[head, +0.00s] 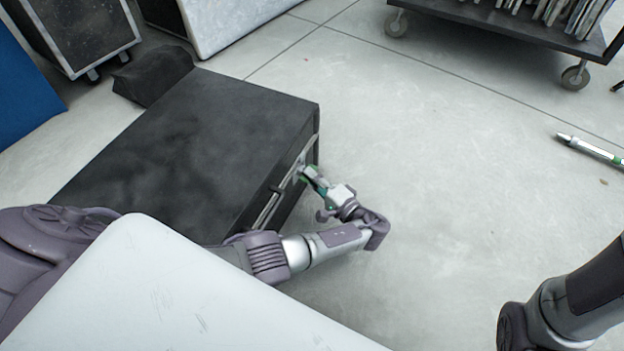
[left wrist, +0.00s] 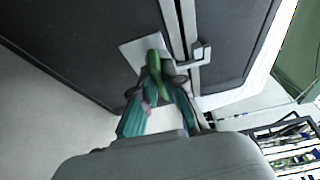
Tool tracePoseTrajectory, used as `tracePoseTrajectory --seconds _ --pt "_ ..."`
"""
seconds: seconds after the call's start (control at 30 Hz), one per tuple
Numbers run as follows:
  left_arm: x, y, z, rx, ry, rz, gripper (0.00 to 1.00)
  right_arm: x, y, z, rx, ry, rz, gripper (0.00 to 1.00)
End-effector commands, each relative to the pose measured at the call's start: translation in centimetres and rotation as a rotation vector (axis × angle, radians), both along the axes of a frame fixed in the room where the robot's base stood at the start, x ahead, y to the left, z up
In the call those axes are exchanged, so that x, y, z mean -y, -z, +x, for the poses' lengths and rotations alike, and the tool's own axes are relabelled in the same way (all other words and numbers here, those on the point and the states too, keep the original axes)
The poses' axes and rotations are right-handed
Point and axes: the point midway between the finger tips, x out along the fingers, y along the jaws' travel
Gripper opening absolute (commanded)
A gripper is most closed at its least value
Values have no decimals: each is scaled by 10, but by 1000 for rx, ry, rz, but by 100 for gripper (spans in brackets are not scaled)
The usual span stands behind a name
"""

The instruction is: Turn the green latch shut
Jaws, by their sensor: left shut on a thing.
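The green latch (left wrist: 154,62) is on a pale metal plate (left wrist: 130,50) on the side of a black case, beside a metal seam strip. My left gripper (left wrist: 158,85) is shut on the latch, its teal fingers on either side of it. In the head view the left gripper (head: 309,176) is at the right-hand face of the black case (head: 190,140), and only a little green shows there. The fingers hide part of the latch.
A wheeled cart (head: 500,20) with upright items stands at the back right. Other cases (head: 80,30) stand at the back left.

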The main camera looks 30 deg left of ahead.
Motion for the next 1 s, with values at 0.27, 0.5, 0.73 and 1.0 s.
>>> tracePoseTrajectory --seconds 0.27,0.5,0.73,1.0 --pt "-1 1 -1 38 -3 1 0 -1 4 1 -2 0 -2 35" --pt "-1 1 -1 39 -3 2 0 -1 4 2 -4 0 -2 35" --pt "-1 1 -1 39 -3 2 32 -1 4 2 -4 0 -2 35" --pt "0 1 0 39 -1 1 35 -1 4 3 -7 0 -1 35"
